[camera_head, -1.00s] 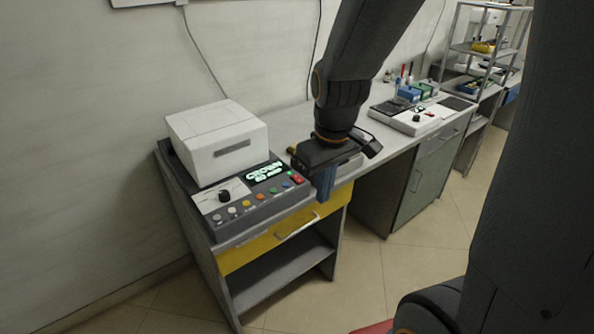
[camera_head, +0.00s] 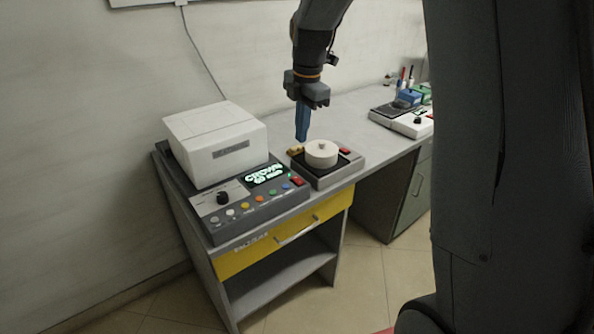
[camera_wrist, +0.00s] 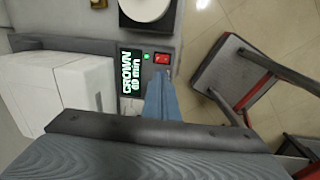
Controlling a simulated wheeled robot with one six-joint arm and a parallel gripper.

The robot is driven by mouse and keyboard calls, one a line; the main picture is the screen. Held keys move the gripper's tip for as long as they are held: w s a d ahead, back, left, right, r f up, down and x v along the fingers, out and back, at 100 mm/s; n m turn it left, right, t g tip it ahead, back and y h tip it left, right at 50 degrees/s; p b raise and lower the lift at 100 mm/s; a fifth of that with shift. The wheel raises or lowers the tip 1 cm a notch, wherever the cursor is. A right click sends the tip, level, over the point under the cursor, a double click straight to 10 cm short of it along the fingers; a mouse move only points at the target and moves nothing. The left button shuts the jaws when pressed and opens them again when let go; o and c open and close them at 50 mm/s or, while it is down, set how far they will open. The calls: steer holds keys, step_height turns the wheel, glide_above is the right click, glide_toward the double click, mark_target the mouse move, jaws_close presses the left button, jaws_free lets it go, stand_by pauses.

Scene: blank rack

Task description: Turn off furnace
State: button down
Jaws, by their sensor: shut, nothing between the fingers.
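The furnace (camera_head: 212,146) is a white box on a dark grey base at the left end of the bench. Its front panel has a dial, several coloured buttons and a lit display (camera_head: 265,174) reading "CROWN 60 min". A red switch (camera_head: 297,181) sits at the panel's right end, and it also shows in the wrist view (camera_wrist: 161,58) beside a lit green lamp (camera_wrist: 147,57). My gripper (camera_head: 302,138) has blue fingers, shut and empty, pointing down above the bench. In the wrist view the fingertips (camera_wrist: 160,78) appear just beside the switch; contact is not visible.
A small grey device with a round white top (camera_head: 321,153) stands right of the furnace, with a brass-coloured piece (camera_head: 296,150) behind it. Further right are another white device (camera_head: 402,122) and bottles.

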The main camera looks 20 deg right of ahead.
mark_target(296, 178)
steer(key=shift+w+n, duration=0.25)
steer(key=shift+n, duration=0.05)
steer(key=f+p, duration=0.1)
steer(key=f, duration=0.3)
steer(key=w+f+p, duration=0.1)
steer(key=f, duration=0.4)
steer(key=f+p, duration=0.2)
steer(key=f, duration=0.2)
steer(key=shift+w+a+f, duration=0.3)
steer(key=shift+f, duration=0.1)
